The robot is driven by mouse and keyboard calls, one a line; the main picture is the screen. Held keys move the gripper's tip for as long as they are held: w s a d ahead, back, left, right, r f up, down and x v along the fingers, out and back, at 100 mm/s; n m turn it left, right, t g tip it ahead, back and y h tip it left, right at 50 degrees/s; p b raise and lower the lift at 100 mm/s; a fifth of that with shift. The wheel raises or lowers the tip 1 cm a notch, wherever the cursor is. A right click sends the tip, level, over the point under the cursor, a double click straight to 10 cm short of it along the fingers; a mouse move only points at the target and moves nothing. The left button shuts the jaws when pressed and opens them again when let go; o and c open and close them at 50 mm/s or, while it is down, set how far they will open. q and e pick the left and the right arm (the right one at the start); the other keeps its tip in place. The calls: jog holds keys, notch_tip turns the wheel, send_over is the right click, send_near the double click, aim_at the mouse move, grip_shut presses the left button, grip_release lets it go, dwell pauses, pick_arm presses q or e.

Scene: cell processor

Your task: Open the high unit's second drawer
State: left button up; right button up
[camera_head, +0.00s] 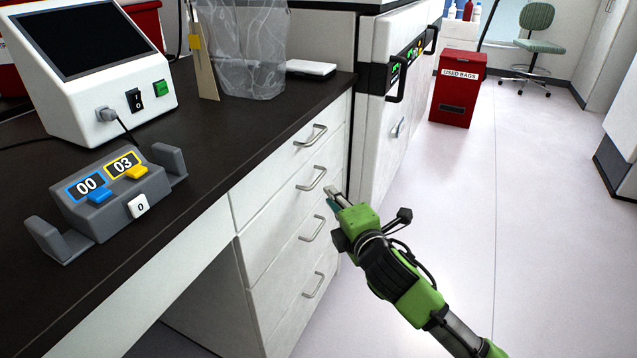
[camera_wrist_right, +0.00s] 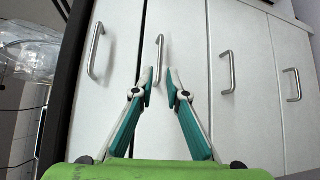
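The white drawer unit stands under the dark worktop, with several drawers stacked in the head view. Its second drawer from the top (camera_head: 285,197) is shut and has a curved metal handle (camera_head: 312,180). My right gripper (camera_head: 333,197) is just in front of and to the right of this handle. In the right wrist view, which is turned sideways, the second drawer's handle (camera_wrist_right: 159,60) shows between and beyond the fingertips of my right gripper (camera_wrist_right: 159,78). The fingers are partly open with nothing held; contact with the handle cannot be told. My left gripper is out of view.
The top drawer handle (camera_head: 311,136) and the third drawer handle (camera_head: 313,228) are close above and below. A white cabinet with black handles (camera_head: 395,80) stands beyond the unit. A red used-bags bin (camera_head: 458,90) is farther back. The floor (camera_head: 440,210) at right is clear.

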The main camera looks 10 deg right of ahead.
aim_at(319, 178)
pick_arm(q)
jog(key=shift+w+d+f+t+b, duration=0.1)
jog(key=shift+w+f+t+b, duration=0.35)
jog(key=shift+b, duration=0.65)
pick_arm(e)
jog(key=shift+x, duration=5.4)
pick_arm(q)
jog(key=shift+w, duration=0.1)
pick_arm(e)
jog(key=shift+a, duration=0.1)
grip_shut()
jog(key=shift+f, duration=0.1)
